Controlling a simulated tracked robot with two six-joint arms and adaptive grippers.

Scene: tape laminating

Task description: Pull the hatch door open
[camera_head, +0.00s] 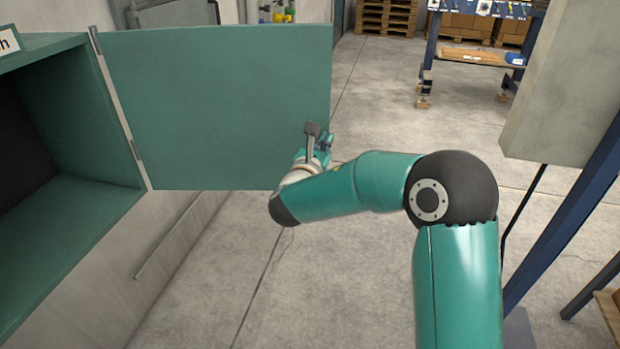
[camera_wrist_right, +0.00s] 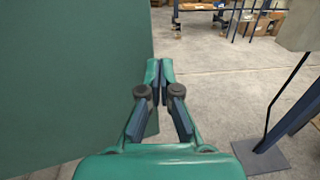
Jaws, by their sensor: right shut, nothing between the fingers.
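The green hatch door (camera_head: 215,100) stands swung wide open on its hinges at the left, in the head view. The hatch compartment (camera_head: 75,210) beside it is open and its dark inside shows. In the right wrist view the door (camera_wrist_right: 75,80) fills the left side. My right gripper (camera_head: 322,140) is at the door's free edge, near its lower corner. In the right wrist view the gripper (camera_wrist_right: 160,65) is shut with nothing between the fingers, beside the door edge. I cannot tell whether it touches the door. My left gripper is not in view.
A grey box-shaped body (camera_head: 565,85) on a blue frame stands at the right. A workbench (camera_head: 470,50) and pallets (camera_head: 385,15) are at the back. The concrete floor (camera_head: 370,120) between the door and the bench is clear.

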